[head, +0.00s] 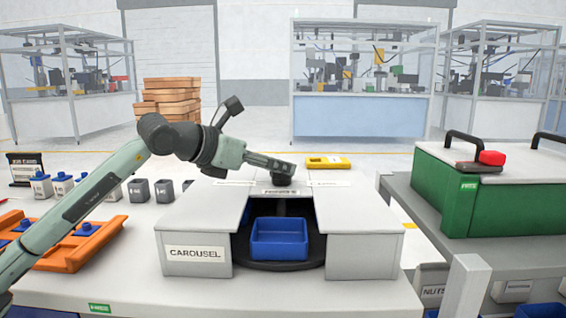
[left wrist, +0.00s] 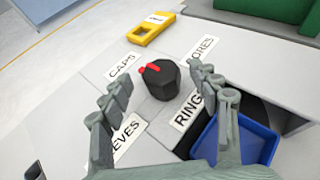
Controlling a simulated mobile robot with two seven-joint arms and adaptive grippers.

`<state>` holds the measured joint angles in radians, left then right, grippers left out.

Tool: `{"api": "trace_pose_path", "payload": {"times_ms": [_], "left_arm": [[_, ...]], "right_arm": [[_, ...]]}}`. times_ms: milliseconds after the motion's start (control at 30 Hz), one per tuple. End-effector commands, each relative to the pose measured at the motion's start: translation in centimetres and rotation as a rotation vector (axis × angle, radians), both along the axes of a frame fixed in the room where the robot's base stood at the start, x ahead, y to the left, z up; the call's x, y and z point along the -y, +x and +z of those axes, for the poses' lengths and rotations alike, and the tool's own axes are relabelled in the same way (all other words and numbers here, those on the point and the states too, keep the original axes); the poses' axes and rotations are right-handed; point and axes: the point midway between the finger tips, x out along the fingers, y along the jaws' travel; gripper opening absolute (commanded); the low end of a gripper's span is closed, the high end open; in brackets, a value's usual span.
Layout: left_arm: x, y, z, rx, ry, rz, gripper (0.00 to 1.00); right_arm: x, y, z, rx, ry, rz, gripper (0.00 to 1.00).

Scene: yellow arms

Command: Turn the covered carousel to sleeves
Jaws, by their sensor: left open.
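The covered carousel (head: 195,255) is a pale box on the table, labelled CAROUSEL, with an open front. A blue bin (head: 279,238) sits in that opening on a dark turntable (head: 270,266). On top is a black knob (left wrist: 160,84) with a red pointer (left wrist: 149,69). The pointer lies on the side facing the CAPS label (left wrist: 122,65). Other labels read RINGS (left wrist: 187,110), one ending in ORES (left wrist: 200,50), and a partly hidden one ending in EVES (left wrist: 126,140). My left gripper (left wrist: 158,74) is open, fingers on either side of the knob; contact is unclear. My right gripper is out of view.
A yellow part (head: 328,163) lies behind the carousel. An orange tray (head: 75,252) and small grey cups (head: 139,190) are at left. A green case (head: 485,200) with a red-topped handle stands on a bench at right.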

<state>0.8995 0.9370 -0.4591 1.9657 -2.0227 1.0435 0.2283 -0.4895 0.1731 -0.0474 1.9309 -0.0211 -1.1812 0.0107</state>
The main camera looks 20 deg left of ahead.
Motion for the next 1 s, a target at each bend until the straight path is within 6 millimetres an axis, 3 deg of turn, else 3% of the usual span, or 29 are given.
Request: {"api": "trace_pose_path", "payload": {"times_ms": [200, 533, 1000], "left_arm": [[1.2, 2.1, -0.9, 0.001, 0.000, 0.000, 0.62], [1.4, 2.4, -1.1, 0.001, 0.000, 0.000, 0.62], [1.4, 2.4, -1.1, 0.001, 0.000, 0.000, 0.04]], "right_arm": [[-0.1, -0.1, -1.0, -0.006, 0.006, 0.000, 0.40], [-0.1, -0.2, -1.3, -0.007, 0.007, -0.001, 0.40], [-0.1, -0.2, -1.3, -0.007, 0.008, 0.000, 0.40]]}}
